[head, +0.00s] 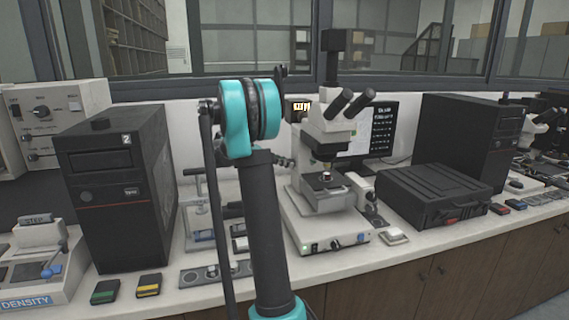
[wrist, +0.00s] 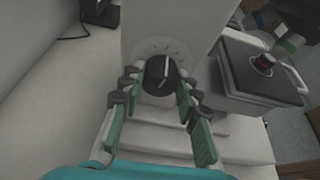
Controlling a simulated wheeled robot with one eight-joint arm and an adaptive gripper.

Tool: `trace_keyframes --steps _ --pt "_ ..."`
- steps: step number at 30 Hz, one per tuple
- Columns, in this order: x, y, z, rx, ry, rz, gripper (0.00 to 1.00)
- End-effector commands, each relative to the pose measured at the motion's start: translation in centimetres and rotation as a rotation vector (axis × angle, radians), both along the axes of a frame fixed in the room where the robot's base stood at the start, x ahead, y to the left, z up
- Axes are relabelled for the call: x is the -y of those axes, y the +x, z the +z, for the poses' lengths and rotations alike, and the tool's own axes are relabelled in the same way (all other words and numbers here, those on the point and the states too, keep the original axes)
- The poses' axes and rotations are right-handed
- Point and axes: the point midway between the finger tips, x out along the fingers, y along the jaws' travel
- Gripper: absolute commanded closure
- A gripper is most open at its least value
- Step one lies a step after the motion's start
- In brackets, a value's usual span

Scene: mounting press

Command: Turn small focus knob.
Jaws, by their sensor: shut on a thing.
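The small focus knob (wrist: 160,74) is a dark round knob with a pale line across its face. It sits on the side of the white microscope (wrist: 150,28), with a ring of tick marks around it. My gripper (wrist: 161,79) is around the knob in the wrist view, one green-padded finger on each side, its tips shut on it. In the head view the microscope (head: 326,128) stands on the bench, and my teal and black arm hides its left side, the knob and my gripper.
The microscope's stage (wrist: 262,66) lies to the right of the knob in the wrist view. A black computer tower (head: 113,190) stands left of my arm, and a black case (head: 432,190) lies right of the microscope. Small items lie along the bench's front.

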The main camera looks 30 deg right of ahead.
Motion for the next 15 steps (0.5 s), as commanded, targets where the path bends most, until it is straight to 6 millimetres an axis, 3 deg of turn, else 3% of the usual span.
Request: trace_keyframes --steps 15 --pt "-0.14 -0.40 -0.11 0.461 -0.120 0.002 0.97"
